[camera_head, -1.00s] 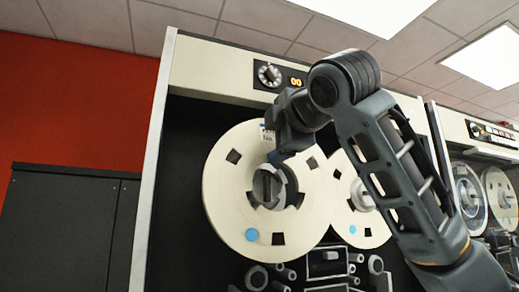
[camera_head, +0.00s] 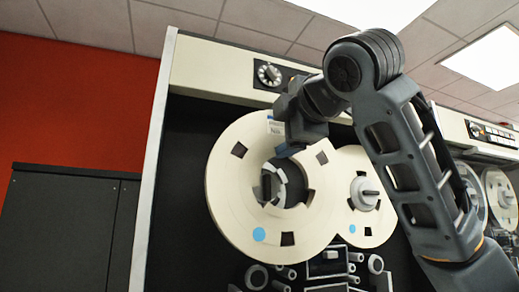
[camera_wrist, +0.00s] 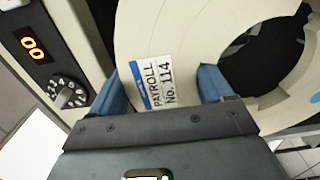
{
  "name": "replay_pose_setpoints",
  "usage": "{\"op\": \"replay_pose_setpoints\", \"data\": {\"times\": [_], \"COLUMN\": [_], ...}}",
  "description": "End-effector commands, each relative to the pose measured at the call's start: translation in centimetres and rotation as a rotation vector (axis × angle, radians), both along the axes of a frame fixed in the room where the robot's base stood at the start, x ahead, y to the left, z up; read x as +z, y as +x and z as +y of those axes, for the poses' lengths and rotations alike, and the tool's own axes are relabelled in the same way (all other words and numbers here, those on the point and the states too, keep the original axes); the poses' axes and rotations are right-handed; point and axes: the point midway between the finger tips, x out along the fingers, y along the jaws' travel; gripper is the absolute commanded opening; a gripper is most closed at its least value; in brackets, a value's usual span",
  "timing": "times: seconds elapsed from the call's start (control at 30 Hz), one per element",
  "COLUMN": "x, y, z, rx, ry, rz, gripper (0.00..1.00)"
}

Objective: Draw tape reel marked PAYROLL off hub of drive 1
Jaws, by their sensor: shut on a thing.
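The cream tape reel (camera_head: 228,205) has square cut-outs, a blue dot and a large central hole. Its label in the wrist view (camera_wrist: 160,85) reads PAYROLL No. 114. My gripper (camera_head: 290,150) is shut on the upper rim of the reel, near the label, with one blue finger on each side. The drive's hub (camera_head: 267,187) shows through the left part of the hole, so the hole is no longer centred on it in the head view. The reel appears to stand in front of the hub.
A second cream reel (camera_head: 380,222) sits on the same drive at the right, partly behind the held reel. Guides and rollers (camera_head: 325,268) stick out below. A control dial (camera_head: 269,75) is above. Another drive's reel (camera_head: 497,185) is farther right. A dark cabinet (camera_head: 65,235) stands left.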

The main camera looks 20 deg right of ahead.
Motion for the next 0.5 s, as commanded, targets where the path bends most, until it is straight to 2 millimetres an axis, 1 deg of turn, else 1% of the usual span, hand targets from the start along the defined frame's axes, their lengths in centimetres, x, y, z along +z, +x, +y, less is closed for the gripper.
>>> {"op": "replay_pose_setpoints", "data": {"times": [0.03, 0.5], "x": [0.2, 0.2], "y": [-0.5, -4.4], "z": [0.0, 0.0], "rx": [0.0, 0.0], "ry": [0.0, 0.0], "rz": [-0.006, -0.005], "gripper": [0.25, 0.25]}}
